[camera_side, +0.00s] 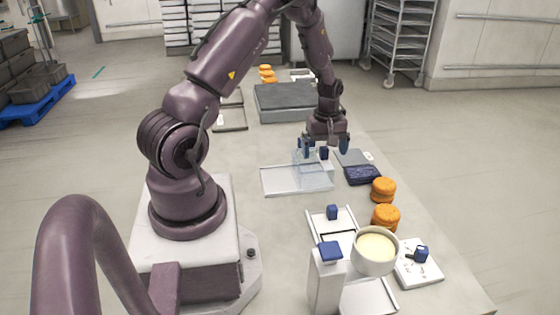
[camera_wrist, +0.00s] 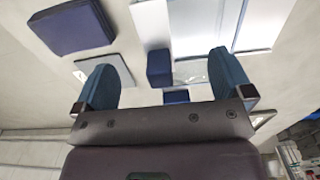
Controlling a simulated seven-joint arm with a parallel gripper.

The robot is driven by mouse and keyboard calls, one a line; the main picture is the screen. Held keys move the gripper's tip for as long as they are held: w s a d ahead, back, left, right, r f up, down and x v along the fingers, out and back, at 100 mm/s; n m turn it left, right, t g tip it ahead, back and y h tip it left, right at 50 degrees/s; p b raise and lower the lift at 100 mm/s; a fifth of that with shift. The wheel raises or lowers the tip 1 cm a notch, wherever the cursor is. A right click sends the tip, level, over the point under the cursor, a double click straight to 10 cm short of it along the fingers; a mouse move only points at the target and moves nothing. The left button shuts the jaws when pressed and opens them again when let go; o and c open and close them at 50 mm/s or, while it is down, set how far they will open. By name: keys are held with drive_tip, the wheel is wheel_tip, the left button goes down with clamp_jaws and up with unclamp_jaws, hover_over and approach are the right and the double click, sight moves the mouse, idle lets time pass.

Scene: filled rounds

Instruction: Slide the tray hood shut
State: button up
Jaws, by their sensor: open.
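A shallow pale tray (camera_side: 276,182) lies flat on the table in front of my arm. A clear, bluish hood (camera_side: 314,181) covers its right part; the left part is bare. A small dark blue block (camera_side: 323,153), seemingly the hood's handle, stands at the tray's far right. My gripper (camera_side: 325,146) is open over that end, with a blue finger on either side of the block. In the wrist view the block (camera_wrist: 159,68) shows between the two fingers, with gaps on both sides. I cannot tell whether anything touches. The white tray surface (camera_wrist: 205,25) is at the top right there.
A dark blue folded pad (camera_side: 363,175) and a grey slab (camera_side: 352,157) lie right of the tray. Orange rounds (camera_side: 383,190) stand nearer. A filled cream cup (camera_side: 376,250) stands by a white post with a blue top (camera_side: 329,251). A grey box (camera_side: 285,102) lies behind.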

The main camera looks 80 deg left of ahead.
drive_tip(key=shift+r, duration=3)
drive_tip(key=shift+s+d+f+m, duration=0.1)
drive_tip(key=shift+s+m, duration=0.05)
drive_tip(key=shift+m, duration=0.35)
drive_tip(key=shift+s+d+f+m+g, duration=0.3)
drive_tip(key=shift+s+d+m, duration=0.25)
drive_tip(key=shift+s, duration=0.15)
drive_tip(key=s+d+r+m+t, duration=0.2)
drive_tip(key=s+d+r+m, duration=0.1)
drive_tip(key=d+r+m, duration=0.2)
drive_tip(key=s+d+r+m+t, duration=0.2)
drive_tip(key=s+d+r+m, duration=0.2)
drive_tip(key=d+r, duration=0.6)
drive_tip(key=s+d+r+m+t, duration=0.2)
drive_tip(key=s+d+r+m, duration=0.2)
drive_tip(key=d+r+m, duration=0.3)
drive_tip(key=d, duration=0.3)
drive_tip(key=shift+r, duration=0.3)
